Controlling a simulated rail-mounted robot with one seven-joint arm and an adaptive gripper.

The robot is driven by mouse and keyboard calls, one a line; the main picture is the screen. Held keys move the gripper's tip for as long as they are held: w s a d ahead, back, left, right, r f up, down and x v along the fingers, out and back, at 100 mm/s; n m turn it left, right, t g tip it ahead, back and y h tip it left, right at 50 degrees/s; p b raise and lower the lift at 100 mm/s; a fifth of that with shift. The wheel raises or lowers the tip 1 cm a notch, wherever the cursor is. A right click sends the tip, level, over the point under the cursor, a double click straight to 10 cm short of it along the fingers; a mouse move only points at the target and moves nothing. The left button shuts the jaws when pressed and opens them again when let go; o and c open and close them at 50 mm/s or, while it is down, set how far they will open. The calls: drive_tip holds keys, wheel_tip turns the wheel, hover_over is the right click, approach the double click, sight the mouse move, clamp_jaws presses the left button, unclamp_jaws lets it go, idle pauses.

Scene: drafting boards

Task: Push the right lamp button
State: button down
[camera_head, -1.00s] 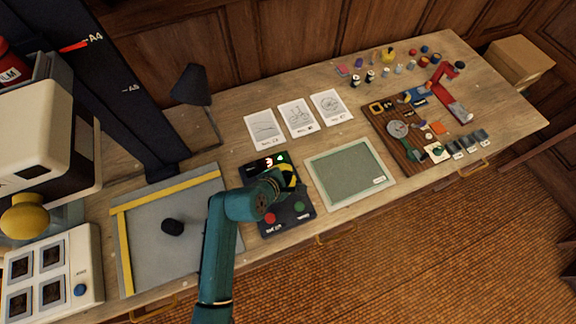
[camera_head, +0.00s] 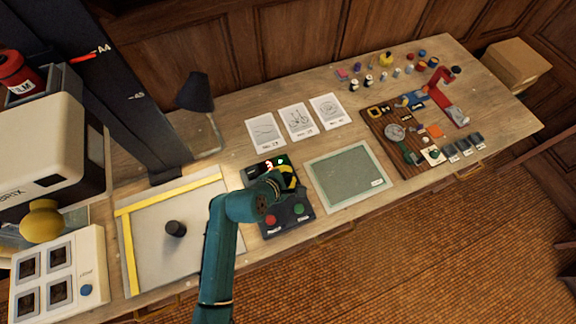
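A black control panel (camera_head: 285,230) lies on the bench at the middle of the view. Near its front edge are a red button (camera_head: 271,219) at left and a green button (camera_head: 299,209) at right. Small red and green marks or lights show near its back edge. My gripper (camera_head: 287,183), with yellow and black parts at the end of the teal arm, is over the panel's back half, behind the two buttons and apart from them in the picture. The wrist hides part of the panel and the fingertips are too small to read.
A green mat (camera_head: 350,178) lies just right of the panel. A grey board (camera_head: 150,260) with yellow strips and a black knob (camera_head: 175,228) is at left. A dark desk lamp (camera_head: 196,92) and several paper cards (camera_head: 297,121) are behind. A wooden tool board (camera_head: 392,145) is farther right.

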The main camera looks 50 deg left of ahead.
wheel_tip(320, 180, up, 6)
drive_tip(key=p, duration=0.6)
drive_tip(key=shift+p, duration=0.3)
